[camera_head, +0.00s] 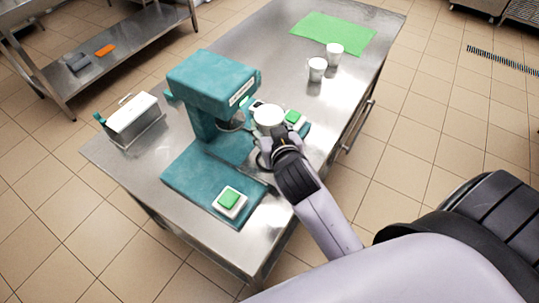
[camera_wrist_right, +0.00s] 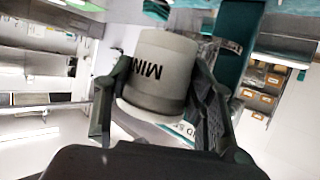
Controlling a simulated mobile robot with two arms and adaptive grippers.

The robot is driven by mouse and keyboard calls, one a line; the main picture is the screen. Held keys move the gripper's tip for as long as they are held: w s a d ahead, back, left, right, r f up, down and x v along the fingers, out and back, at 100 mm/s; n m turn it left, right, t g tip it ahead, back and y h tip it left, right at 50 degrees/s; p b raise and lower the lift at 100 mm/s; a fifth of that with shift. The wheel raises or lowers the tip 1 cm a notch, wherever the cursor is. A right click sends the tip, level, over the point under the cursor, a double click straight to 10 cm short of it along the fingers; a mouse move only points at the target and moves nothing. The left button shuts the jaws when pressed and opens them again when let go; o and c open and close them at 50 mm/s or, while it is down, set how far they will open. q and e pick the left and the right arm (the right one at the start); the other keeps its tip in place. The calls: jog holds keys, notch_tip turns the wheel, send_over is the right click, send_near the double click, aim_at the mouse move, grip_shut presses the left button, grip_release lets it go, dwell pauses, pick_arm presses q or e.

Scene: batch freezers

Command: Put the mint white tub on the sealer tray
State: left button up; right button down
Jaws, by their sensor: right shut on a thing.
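The mint white tub (camera_wrist_right: 160,75) fills the middle of the right wrist view, with part of its dark lettering showing. My right gripper (camera_wrist_right: 158,98) is shut on it, one finger on each side. In the head view the tub (camera_head: 268,117) is in front of the teal sealer (camera_head: 212,85), to the right of its head. My right gripper (camera_head: 270,142) is just below the tub there. The sealer tray cannot be told clearly; a round metal part (camera_head: 233,120) shows under the head. My left gripper is not in view.
Two white tubs (camera_head: 317,69) (camera_head: 335,53) stand near a green mat (camera_head: 333,33). A metal box (camera_head: 133,117) is on the left. The steel table (camera_head: 275,50) is clear behind the sealer.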

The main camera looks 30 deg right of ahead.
notch_tip(320, 180, down, 5)
jog(key=shift+w+d+f, duration=0.1)
jog(key=shift+w, duration=0.05)
notch_tip(320, 180, down, 3)
jog(key=shift+f, duration=0.45)
notch_tip(320, 180, down, 4)
jog(key=shift+r+b, duration=0.25)
jog(key=shift+b, duration=0.15)
jog(key=shift+f, duration=0.3)
jog(key=c, duration=1.1)
grip_release()
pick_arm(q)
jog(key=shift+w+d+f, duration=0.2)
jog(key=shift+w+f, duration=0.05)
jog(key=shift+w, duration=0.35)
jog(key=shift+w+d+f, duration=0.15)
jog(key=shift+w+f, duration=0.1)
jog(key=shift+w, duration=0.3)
pick_arm(e)
jog(key=o, duration=0.4)
